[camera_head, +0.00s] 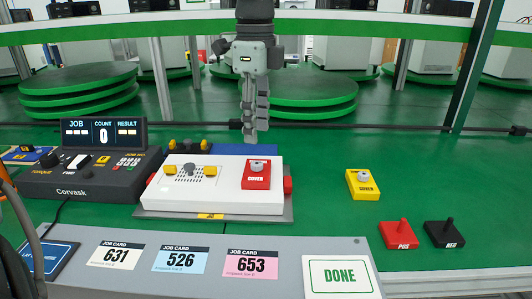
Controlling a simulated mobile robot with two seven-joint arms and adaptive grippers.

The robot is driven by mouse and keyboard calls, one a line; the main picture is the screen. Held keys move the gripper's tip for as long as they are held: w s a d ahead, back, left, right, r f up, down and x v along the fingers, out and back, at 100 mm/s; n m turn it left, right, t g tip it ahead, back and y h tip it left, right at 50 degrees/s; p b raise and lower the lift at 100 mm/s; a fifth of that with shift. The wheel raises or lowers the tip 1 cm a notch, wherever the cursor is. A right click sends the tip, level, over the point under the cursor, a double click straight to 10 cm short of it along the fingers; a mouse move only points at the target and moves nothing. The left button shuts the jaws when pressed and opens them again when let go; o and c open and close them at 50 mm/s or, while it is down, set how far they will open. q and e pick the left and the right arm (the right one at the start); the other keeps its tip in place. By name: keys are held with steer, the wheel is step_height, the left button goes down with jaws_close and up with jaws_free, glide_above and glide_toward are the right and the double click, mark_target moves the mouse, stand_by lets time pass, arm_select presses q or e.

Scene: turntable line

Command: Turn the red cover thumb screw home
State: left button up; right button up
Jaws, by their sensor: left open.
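The red cover (256,182), marked COVER, lies on the right part of the white unit (215,201). A grey thumb screw (257,164) stands on the cover's top; how far it is turned in cannot be told. My left gripper (250,138) points down, a little above and behind the cover in the picture. It is open and seen nearly edge-on, with nothing visible in it and apart from the screw. My right gripper does not show.
A yellow cover (363,184), a red POS block (399,234) and a black NEG block (444,233) lie on the green table to the right. A Corvask console (85,183) stands left. Job cards and a DONE pad (341,275) are in front.

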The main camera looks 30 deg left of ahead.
mark_target(256, 163)
arm_select(q)
step_height(256, 163, down, 7)
steer(key=shift+s+a+f, duration=0.1)
steer(key=shift+f, duration=0.05)
stand_by(0.4)
jaws_close()
